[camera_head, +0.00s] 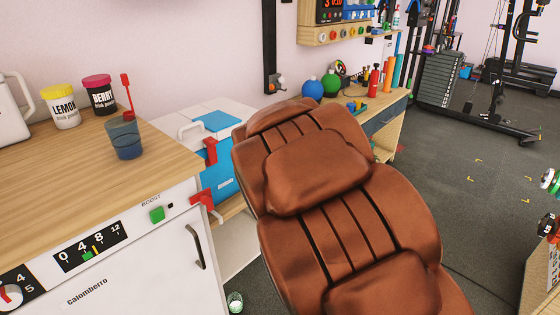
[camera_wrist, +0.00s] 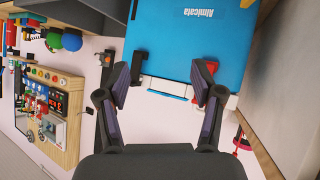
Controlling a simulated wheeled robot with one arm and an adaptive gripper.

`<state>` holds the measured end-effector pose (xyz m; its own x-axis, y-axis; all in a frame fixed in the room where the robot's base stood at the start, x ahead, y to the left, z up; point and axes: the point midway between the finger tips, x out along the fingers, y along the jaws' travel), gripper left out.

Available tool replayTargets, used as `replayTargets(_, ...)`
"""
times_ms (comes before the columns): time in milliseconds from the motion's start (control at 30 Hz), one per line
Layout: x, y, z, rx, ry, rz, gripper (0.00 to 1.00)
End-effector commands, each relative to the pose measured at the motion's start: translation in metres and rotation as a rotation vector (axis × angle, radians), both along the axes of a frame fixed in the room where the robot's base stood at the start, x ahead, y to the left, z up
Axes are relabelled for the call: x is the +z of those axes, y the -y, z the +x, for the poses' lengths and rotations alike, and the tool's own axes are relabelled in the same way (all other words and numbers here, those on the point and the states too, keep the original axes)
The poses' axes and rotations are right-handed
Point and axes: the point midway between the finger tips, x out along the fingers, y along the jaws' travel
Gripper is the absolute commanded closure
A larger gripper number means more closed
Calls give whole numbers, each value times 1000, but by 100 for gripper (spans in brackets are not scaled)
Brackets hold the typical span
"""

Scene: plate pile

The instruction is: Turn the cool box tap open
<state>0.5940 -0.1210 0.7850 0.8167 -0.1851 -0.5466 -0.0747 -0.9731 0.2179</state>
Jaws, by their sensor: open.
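The cool box (camera_head: 222,172) is blue with white parts and stands between the wooden counter and the brown chair in the head view. A red part, seemingly its tap (camera_head: 211,151), sticks out at its upper left. In the wrist view the blue box (camera_wrist: 185,45) fills the upper middle, with a white strip along its lower edge. A red piece (camera_wrist: 212,66) shows at the right fingertip; I cannot tell whether they touch. My gripper (camera_wrist: 163,84) is open and empty, its fingers spread near the box. The head view does not show my gripper.
The brown padded chair (camera_head: 318,172) stands close to the right of the cool box. The counter (camera_head: 80,165) at left carries a jug, two tubs and a blue cup (camera_head: 125,138). Another red piece (camera_head: 202,199) is at the counter's corner. Open floor (camera_head: 455,170) lies to the right.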

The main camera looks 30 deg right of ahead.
Motion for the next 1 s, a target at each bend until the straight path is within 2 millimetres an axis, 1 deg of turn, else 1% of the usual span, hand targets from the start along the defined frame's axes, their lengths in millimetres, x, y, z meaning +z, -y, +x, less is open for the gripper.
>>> replayTargets(33,12,2,-5,-16,-10,-4,33)
replayTargets(200,28,11,-25,-72,-62,-16,33)
replayTargets(400,45,17,-49,-128,-124,-22,33)
replayTargets(500,50,19,-60,-151,-154,-20,33)
replayTargets(700,54,20,-74,-174,-194,-20,33)
replayTargets(1000,53,20,-77,-180,-202,-18,33)
